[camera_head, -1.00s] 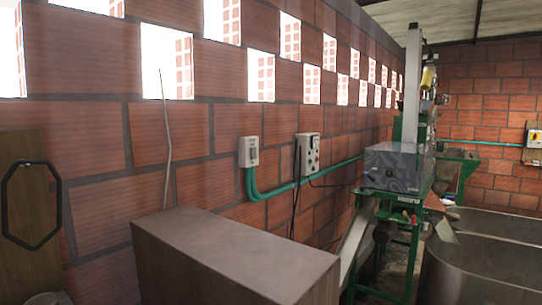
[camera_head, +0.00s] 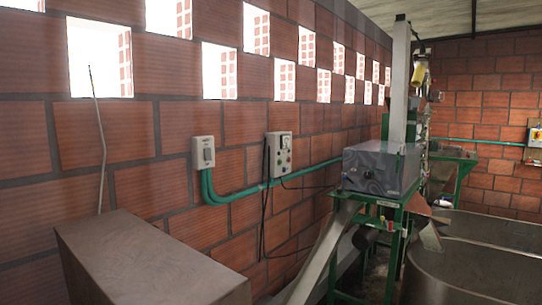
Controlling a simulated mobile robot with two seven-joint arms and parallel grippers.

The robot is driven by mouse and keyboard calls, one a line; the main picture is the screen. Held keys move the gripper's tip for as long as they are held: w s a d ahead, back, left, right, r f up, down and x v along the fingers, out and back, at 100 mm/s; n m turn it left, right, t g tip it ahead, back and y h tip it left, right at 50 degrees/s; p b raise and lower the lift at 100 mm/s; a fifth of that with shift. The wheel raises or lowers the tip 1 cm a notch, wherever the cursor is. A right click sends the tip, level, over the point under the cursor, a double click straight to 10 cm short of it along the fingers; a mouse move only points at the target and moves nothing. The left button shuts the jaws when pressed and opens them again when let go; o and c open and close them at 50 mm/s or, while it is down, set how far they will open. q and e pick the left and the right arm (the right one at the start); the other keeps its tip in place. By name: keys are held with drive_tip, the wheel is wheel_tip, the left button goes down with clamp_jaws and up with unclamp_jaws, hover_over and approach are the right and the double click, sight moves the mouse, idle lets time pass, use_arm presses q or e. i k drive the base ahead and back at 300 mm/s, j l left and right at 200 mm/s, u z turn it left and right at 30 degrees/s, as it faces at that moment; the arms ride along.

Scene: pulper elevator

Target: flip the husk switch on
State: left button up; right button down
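No label lets me tell which switch is the husk switch. A small light-grey wall switch (camera_head: 203,152) is mounted on the brick wall left of centre, with a green conduit running from below it. A larger grey control box (camera_head: 279,154) with several knobs or buttons is just right of it, with dark cables hanging down. Another box (camera_head: 535,137) with a yellow and red switch is on the far wall at the right edge. The positions of these switches are too small to read. Neither of my grippers is in view.
A brown box-like block (camera_head: 150,255) stands in front of the wall at lower left. A grey machine (camera_head: 382,168) on a green frame, with a sloping metal chute (camera_head: 325,255), stands right of centre. Large metal tanks (camera_head: 470,270) fill the lower right.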

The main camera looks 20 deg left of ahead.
sight(208, 151)
drive_tip(key=i+l+z, duration=0.55)
drive_tip(key=z, duration=0.15)
drive_tip(key=i+l+z, duration=0.1)
drive_tip(key=i+z, duration=0.25)
drive_tip(key=i+u, duration=0.65)
drive_tip(key=u, duration=0.2)
drive_tip(key=i+l+u, duration=0.25)
drive_tip(key=u, duration=0.15)
drive_tip(key=i+u, duration=0.15)
drive_tip(key=u, duration=0.25)
drive_tip(key=i+u, duration=0.15)
drive_tip(key=u, duration=0.25)
drive_tip(key=i+l+u, duration=0.1)
drive_tip(key=u, duration=0.3)
drive_tip(key=i+l+u, duration=0.1)
drive_tip(key=u, duration=0.3)
drive_tip(key=i+l+u, duration=0.1)
drive_tip(key=u, duration=0.35)
drive_tip(key=i+l+u, duration=0.2)
drive_tip(key=u, duration=0.25)
drive_tip(key=i+l+u, duration=0.2)
drive_tip(key=u, duration=0.3)
drive_tip(key=i+l+u, duration=0.15)
drive_tip(key=l+u, duration=0.15)
drive_tip(key=l, duration=0.15)
